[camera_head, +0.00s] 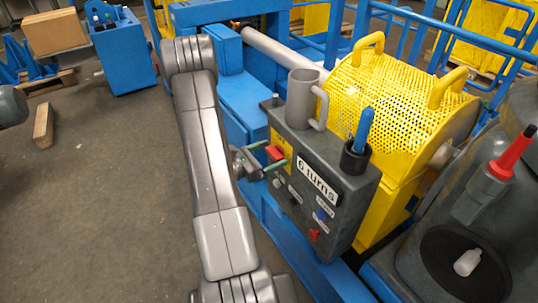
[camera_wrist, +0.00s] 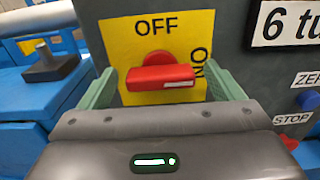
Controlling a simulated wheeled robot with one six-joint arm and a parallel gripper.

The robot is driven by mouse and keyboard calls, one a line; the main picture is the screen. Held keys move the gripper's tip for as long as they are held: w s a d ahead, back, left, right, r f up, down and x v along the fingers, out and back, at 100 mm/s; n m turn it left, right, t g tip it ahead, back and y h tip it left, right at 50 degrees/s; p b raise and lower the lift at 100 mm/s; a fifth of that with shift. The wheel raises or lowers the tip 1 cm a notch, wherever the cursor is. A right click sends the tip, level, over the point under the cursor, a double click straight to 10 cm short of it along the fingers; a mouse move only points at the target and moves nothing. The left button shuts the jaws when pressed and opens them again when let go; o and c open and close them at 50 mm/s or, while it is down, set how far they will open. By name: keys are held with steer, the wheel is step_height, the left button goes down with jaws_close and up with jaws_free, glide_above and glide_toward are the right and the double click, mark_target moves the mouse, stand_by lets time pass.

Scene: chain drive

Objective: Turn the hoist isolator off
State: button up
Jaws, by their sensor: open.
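The hoist isolator is a red rotary handle (camera_wrist: 160,77) on a yellow plate (camera_wrist: 118,40), with OFF printed above it and ON printed sideways at its right. The handle lies horizontal, with a white mark near its right end, on the ON side. In the head view, the red handle (camera_head: 275,152) is on the upper left of the grey control box (camera_head: 335,205). My gripper (camera_wrist: 160,92) is open, with one green finger to the left of the handle and one to the right. I cannot tell whether either finger touches it. The gripper also shows at the box front (camera_head: 268,165).
The box bears a "6 turns" label (camera_head: 313,178), a blue button (camera_head: 320,215) and a red stop button (camera_head: 314,234). A grey mug (camera_head: 301,98) and a black cup (camera_head: 354,158) with a blue tool are on top. A yellow mesh guard (camera_head: 395,95) stands behind. The left floor is mostly clear.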

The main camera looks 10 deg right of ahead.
steer(key=c, duration=1)
steer(key=shift+n, duration=0.4)
steer(key=n+p, duration=0.2)
steer(key=n, duration=0.1)
steer(key=shift+w+r+n, duration=0.1)
steer(key=shift+n, duration=0.3)
steer(key=n+p, duration=0.2)
steer(key=n, duration=0.2)
steer(key=shift+n, duration=0.3)
steer(key=n+p, duration=0.3)
steer(key=n, duration=0.2)
steer(key=shift+w+a, duration=0.1)
steer(key=shift+f+n+p, duration=0.15)
steer(key=shift+n+p, duration=0.15)
steer(key=shift+n, duration=0.65)
steer(key=shift+f+n+p, duration=0.15)
steer(key=shift+n+p, duration=0.15)
steer(key=shift+n, duration=0.65)
